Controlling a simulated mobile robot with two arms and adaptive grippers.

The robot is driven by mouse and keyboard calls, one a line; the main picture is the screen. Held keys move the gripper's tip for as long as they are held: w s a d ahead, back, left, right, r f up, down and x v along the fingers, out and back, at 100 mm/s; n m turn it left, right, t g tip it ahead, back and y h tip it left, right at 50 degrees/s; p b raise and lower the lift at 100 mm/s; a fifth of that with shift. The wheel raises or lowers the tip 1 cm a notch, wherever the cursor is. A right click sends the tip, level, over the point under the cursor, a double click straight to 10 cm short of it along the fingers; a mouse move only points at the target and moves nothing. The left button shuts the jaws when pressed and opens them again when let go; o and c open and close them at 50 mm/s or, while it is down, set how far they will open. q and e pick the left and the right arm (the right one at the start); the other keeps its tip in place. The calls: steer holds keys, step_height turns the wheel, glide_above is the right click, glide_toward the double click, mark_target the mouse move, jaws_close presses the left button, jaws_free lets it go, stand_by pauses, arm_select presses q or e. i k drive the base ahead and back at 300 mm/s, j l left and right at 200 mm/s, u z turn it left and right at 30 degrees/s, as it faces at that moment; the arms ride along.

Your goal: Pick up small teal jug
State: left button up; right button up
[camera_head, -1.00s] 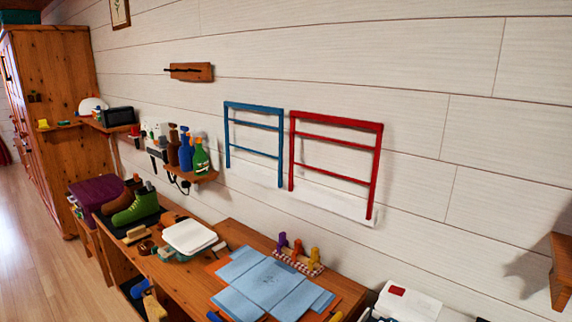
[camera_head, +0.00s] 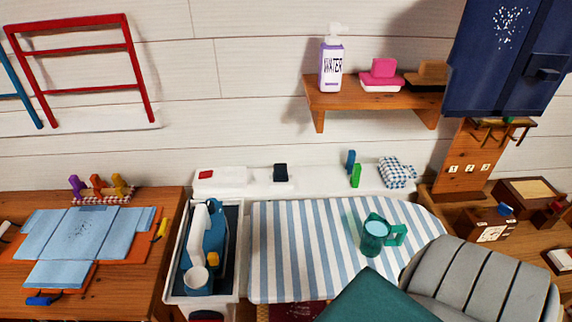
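The small teal jug (camera_head: 373,238) stands upright on a blue-and-white striped ironing board (camera_head: 290,255), toward its right half. Its handle points right and its top opening faces up. The grey ribbed cushioned object (camera_head: 480,282) and a dark teal flat object (camera_head: 372,300) lie just in front and to the right of it. Neither of my grippers shows in the head view.
A white tray with an iron (camera_head: 205,240) and a white cup (camera_head: 196,279) is left of the board. A wall shelf (camera_head: 375,98) holds a purple-labelled bottle (camera_head: 331,62) and soap dishes. A desk with blue cloth (camera_head: 85,240) stands left; wooden boxes stand right.

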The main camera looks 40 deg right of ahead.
mark_target(377, 230)
steer(key=z, duration=2.15)
steer(key=k+j+u, duration=0.15)
steer(key=u, duration=1.15)
steer(key=z, duration=1.4)
